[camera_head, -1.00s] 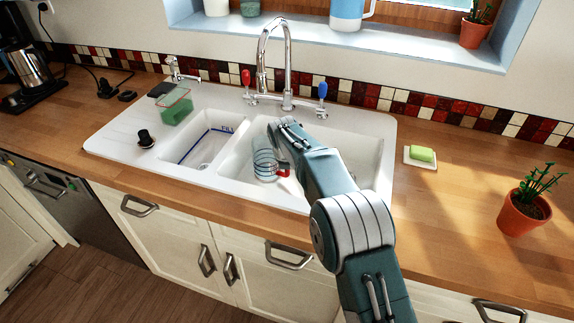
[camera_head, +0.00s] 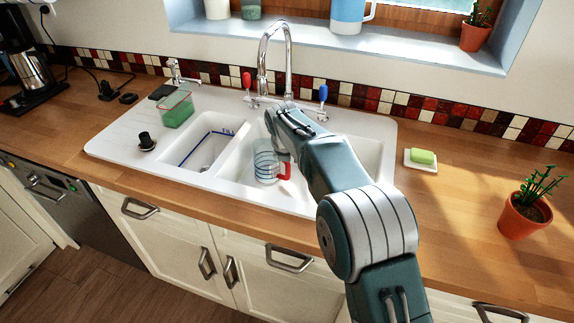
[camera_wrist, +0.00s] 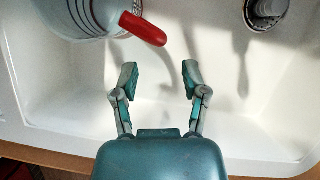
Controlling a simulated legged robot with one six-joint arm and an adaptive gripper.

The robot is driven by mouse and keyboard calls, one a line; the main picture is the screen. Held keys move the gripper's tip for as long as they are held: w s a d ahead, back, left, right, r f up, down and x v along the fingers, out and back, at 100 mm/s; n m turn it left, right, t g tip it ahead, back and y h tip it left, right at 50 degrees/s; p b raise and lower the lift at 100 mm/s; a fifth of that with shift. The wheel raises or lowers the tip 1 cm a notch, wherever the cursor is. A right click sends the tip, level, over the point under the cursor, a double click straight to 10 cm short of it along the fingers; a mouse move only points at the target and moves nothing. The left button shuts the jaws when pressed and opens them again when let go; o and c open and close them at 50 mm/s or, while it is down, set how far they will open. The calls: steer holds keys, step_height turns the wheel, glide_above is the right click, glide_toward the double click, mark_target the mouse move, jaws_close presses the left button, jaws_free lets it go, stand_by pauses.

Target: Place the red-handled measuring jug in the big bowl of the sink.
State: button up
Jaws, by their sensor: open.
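The measuring jug (camera_head: 265,164), clear with blue rings and a red handle (camera_head: 286,171), is in the big right-hand bowl (camera_head: 360,160) of the sink, near its left side. In the wrist view the jug (camera_wrist: 85,15) is cut off at the top left, and its red handle (camera_wrist: 143,28) points toward the fingers. My gripper (camera_wrist: 160,76) is open and empty, with a clear gap between its fingertips and the handle. In the head view, my arm hides part of the big bowl.
A green container (camera_head: 176,109) and a black stopper (camera_head: 146,141) stand on the drainboard. The tap (camera_head: 262,60) rises behind the bowls. A sponge dish (camera_head: 420,166) and potted plant (camera_head: 524,213) are at right.

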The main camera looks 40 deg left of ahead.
steer(key=v, duration=0.5)
steer(key=shift+r, duration=0.1)
steer(key=w+d+r+m, duration=0.1)
steer(key=d+r+m, duration=0.5)
steer(key=d, duration=0.5)
steer(key=w+d+r+m, duration=0.1)
steer(key=d+r+m, duration=0.55)
steer(key=d, duration=0.45)
steer(key=s+d+r+m+h, duration=0.1)
steer(key=s+d+m, duration=0.2)
steer(key=d+m, duration=0.35)
steer(key=s+d+r+m, duration=0.2)
steer(key=s+d+m, duration=0.15)
steer(key=d, duration=0.55)
steer(key=s+d+f+m, duration=0.3)
steer(key=s+d+m, duration=0.5)
steer(key=s+m, duration=0.1)
steer(key=s+d+f+m+t+h, duration=0.1)
steer(key=s+d+f+m, duration=0.1)
steer(key=s+d+m, duration=0.6)
steer(key=shift+s+f+m+t, duration=0.35)
steer(key=shift+s+m, duration=0.4)
steer(key=shift+m, duration=0.4)
steer(key=shift+a, duration=0.1)
